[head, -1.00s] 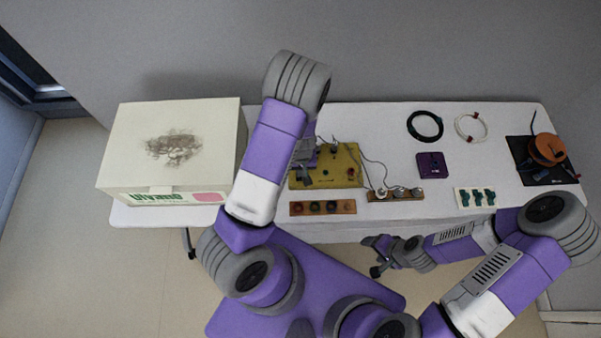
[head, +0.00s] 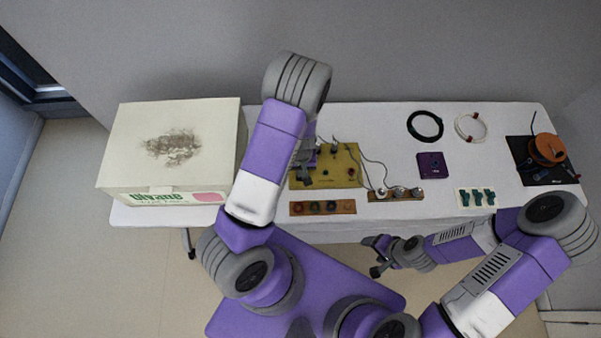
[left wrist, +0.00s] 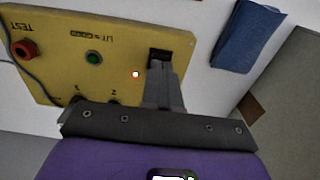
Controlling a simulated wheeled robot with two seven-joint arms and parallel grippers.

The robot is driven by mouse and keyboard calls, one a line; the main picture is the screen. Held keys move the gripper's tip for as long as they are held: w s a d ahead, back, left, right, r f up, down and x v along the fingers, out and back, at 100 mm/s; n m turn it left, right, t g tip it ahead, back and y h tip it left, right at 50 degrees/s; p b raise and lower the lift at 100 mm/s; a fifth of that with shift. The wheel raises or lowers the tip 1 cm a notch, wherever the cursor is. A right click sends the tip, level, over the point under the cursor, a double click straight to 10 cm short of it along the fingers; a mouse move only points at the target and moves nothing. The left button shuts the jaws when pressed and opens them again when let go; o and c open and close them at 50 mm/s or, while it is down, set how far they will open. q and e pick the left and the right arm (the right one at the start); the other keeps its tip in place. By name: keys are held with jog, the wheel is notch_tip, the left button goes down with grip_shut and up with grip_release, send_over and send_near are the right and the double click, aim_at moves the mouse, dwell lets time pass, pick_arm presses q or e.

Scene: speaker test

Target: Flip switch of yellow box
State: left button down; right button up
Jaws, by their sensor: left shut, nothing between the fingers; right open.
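The yellow box (head: 342,177) stands on the table in front of me. In the left wrist view the yellow box (left wrist: 60,40) shows a green round part (left wrist: 93,57), a small lit red light (left wrist: 135,74) and a red knob (left wrist: 25,48) by the word TEST. A black switch (left wrist: 158,54) sits near its edge. My left gripper (head: 304,178) is shut and empty over the left part of the box. Its fingertips (left wrist: 160,66) are at the switch and partly hide it; I cannot tell whether they touch. My right gripper (head: 375,256) is open and empty, in front of the table.
A large white carton (head: 115,165) stands at the left. Strips with round parts (head: 345,207) and (head: 374,196) lie in front of the yellow box, with wires. A purple box (head: 432,165), cable coils (head: 425,125) and a black mat (head: 525,150) are to the right.

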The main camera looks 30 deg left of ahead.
pick_arm(q)
jog(key=shift+f+b, duration=0.75)
jog(key=shift+f, duration=0.15)
dwell(0.7)
notch_tip(320, 180, up, 7)
jog(key=p, duration=0.6)
jog(key=shift+r, duration=0.1)
dwell(0.4)
